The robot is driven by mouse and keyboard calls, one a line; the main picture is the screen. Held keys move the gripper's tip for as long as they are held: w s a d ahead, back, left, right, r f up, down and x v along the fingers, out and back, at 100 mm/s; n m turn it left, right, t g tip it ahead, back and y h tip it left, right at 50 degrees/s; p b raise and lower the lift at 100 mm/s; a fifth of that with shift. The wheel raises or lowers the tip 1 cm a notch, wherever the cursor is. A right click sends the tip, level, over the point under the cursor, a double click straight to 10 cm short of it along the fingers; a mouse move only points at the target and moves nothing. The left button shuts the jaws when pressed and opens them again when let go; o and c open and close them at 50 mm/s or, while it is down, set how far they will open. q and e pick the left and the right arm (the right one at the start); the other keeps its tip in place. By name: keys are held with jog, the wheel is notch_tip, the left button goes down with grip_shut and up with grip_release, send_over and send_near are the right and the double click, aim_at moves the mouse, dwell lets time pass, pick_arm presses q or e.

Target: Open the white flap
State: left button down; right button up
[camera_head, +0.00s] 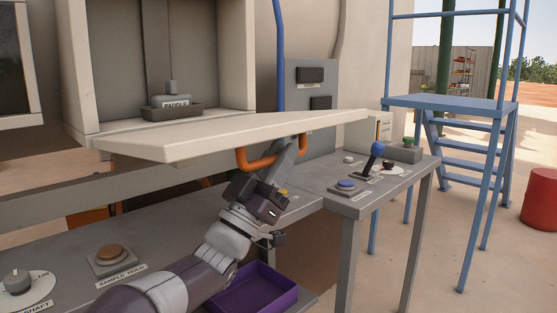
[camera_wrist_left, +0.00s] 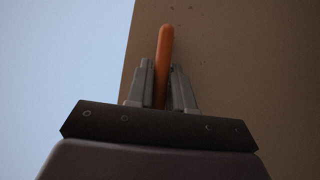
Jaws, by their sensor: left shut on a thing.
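The white flap (camera_head: 250,137) stands out from the front of the pale cabinet, seen nearly edge-on and roughly level in the head view. An orange handle (camera_head: 256,165) hangs from its underside. My left gripper (camera_head: 292,150) is at the handle, under the flap, with its fingers partly hidden behind it. In the left wrist view the orange handle (camera_wrist_left: 163,62) lies between the two fingers of my left gripper (camera_wrist_left: 161,75), and the flap's face (camera_wrist_left: 235,80) fills the right side. My right gripper is not in view.
The grey bench carries an orange button (camera_head: 111,253), a blue button (camera_head: 346,185) and a blue-knobbed lever (camera_head: 376,149). A purple tray (camera_head: 254,291) sits lower, beside my forearm. A blue ladder platform (camera_head: 450,104) stands at right.

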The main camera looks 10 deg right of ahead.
pick_arm(q)
jog(key=shift+w+a+f+b, duration=0.1)
jog(key=shift+a+f+b, duration=0.05)
jog(key=shift+f+b, duration=0.95)
jog(key=shift+f, duration=0.15)
jog(key=c, duration=1.2)
grip_release()
jog(key=shift+o, duration=0.5)
jog(key=shift+a, duration=0.1)
jog(key=p+v, duration=0.1)
jog(key=v, duration=1.2)
